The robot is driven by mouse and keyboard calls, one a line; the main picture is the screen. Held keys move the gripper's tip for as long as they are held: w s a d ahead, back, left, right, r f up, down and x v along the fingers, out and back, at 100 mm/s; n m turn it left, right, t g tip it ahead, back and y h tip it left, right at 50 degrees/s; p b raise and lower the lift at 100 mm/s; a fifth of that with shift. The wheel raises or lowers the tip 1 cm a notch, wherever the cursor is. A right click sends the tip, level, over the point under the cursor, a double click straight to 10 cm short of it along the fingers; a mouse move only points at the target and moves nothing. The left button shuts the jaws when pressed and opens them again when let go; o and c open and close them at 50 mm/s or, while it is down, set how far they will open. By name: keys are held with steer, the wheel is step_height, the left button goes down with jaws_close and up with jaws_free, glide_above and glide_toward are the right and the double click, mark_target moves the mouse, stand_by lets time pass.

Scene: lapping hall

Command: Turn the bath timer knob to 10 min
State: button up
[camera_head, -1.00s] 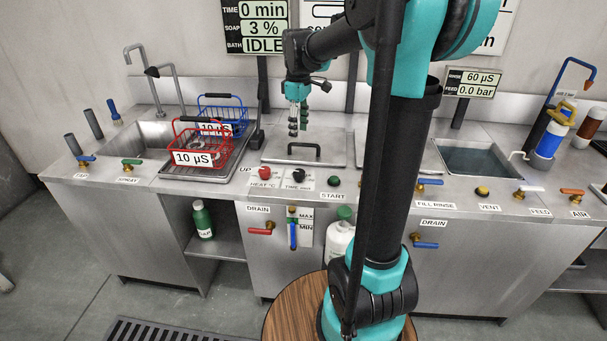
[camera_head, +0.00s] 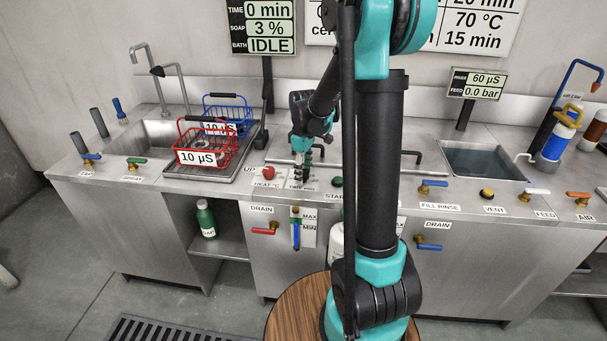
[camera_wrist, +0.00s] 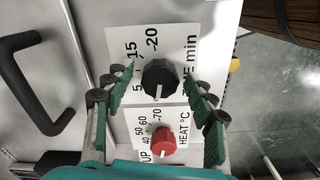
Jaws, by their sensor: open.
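The bath timer knob (camera_wrist: 159,78) is black, on a white "TIME min" scale plate (camera_wrist: 199,40) with 5, 15 and 20 readable in the wrist view. Its white pointer line faces the lower edge of that view, toward the red knob. My gripper (camera_wrist: 161,84) is open, with its green-padded fingers on either side of the black knob; I cannot tell whether they touch it. The display (camera_head: 262,28) reads TIME 0 min, BATH IDLE.
The red heat knob (camera_wrist: 163,141) sits close beside the timer knob. A black lid handle (camera_wrist: 28,75) stands nearby. The green start button (camera_head: 336,182) is just right of my gripper. Red (camera_head: 200,158) and blue (camera_head: 238,117) baskets stand left.

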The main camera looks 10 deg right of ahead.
steer(key=shift+f, duration=0.5)
steer(key=c, duration=1.2)
steer(key=shift+o, duration=0.2)
